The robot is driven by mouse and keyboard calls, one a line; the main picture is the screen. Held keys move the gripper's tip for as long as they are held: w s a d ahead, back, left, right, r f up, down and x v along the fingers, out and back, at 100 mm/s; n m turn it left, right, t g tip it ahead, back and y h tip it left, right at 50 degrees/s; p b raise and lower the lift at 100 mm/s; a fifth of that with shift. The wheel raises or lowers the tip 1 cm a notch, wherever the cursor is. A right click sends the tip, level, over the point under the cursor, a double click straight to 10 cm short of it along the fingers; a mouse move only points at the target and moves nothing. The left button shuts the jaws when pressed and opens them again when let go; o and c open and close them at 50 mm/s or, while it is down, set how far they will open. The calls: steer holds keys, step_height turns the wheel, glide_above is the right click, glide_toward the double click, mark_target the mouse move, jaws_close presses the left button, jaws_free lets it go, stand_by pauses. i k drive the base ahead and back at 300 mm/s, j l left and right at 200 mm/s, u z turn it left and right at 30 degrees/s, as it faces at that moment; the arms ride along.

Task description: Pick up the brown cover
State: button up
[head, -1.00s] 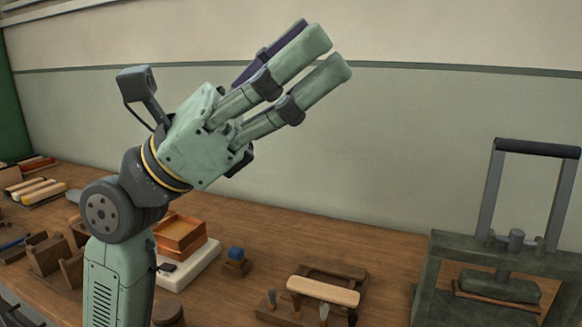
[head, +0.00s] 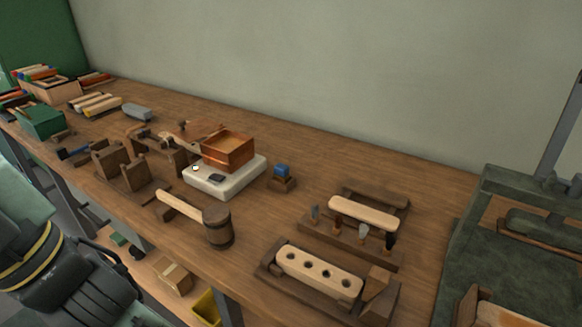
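An orange-brown open box (head: 228,150) sits on a white slab (head: 222,188) near the middle of the bench. A flat brown piece (head: 199,131) shows just behind the box, partly hidden by it; it may be the brown cover, but I cannot tell for certain. My wrist, with its yellow ring, is at the lower left edge of the head view, in front of the bench. My gripper's fingers are outside the picture, so I cannot see whether they hold anything.
A wooden mallet (head: 217,226), a drilled block (head: 318,273) in a dark holder and a rack of brushes (head: 350,245) stand toward the front and right. Dark wooden blocks (head: 120,165) stand left of the slab. A green press (head: 505,225) is at right.

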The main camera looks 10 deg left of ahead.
mark_target(392, 199)
steer(key=j+z, duration=0.1)
steer(key=z, duration=0.3)
steer(key=k+z, duration=0.1)
steer(key=z, duration=0.35)
steer(key=k+j+z, duration=0.1)
steer(key=z, duration=0.3)
steer(key=l+u, duration=0.3)
steer(key=k+l+u, duration=0.15)
steer(key=l+u, duration=0.15)
steer(key=k+l+u, duration=0.15)
steer(key=u, duration=0.15)
steer(key=i+l, duration=0.1)
steer(key=i, duration=0.9)
